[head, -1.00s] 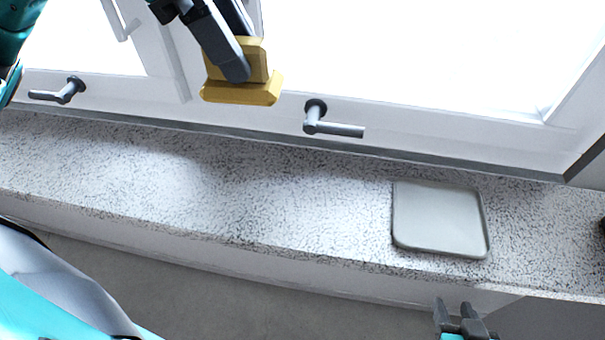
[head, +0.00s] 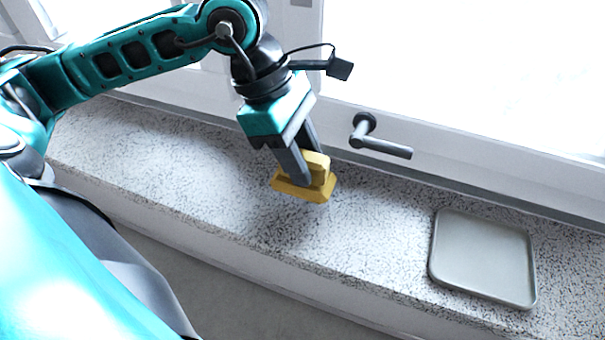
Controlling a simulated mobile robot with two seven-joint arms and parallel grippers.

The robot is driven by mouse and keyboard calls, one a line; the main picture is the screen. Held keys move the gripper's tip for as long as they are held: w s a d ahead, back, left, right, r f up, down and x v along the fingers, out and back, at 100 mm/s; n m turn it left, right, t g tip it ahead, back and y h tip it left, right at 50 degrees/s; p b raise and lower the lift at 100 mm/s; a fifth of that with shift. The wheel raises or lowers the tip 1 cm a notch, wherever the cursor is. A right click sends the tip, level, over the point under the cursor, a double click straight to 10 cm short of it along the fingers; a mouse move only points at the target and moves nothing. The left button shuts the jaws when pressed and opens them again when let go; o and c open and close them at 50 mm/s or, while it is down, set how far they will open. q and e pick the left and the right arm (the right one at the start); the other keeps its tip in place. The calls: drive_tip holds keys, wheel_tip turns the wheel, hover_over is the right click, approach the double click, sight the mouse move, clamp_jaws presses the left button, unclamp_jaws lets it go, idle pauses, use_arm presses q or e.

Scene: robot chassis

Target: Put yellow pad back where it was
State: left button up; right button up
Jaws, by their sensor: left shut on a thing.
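The yellow pad (head: 304,190) has a wide flat base and a narrower raised grip on top. My left gripper (head: 308,171) comes down from above and is shut on the raised grip. The pad is over the speckled sill, left of the grey tray, with its base facing down and slightly tilted. I cannot tell for sure whether the base touches the sill. My right gripper is not in the head view.
A grey shallow tray (head: 484,258) lies empty on the speckled stone sill (head: 190,170) at the right. A window handle (head: 380,141) juts out behind the pad. The sill between pad and tray is clear. The sill's front edge drops to a grey floor.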

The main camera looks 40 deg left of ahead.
use_arm(q)
drive_tip(key=shift+f, duration=2.05)
drive_tip(key=shift+f+b, duration=0.15)
drive_tip(key=shift+b, duration=0.2)
drive_tip(key=o, duration=1)
drive_tip(key=shift+r+p, duration=0.3)
drive_tip(key=shift+p, duration=0.05)
drive_tip(key=v, duration=1.1)
drive_tip(key=shift+a+r, duration=0.2)
drive_tip(key=shift+r, duration=0.2)
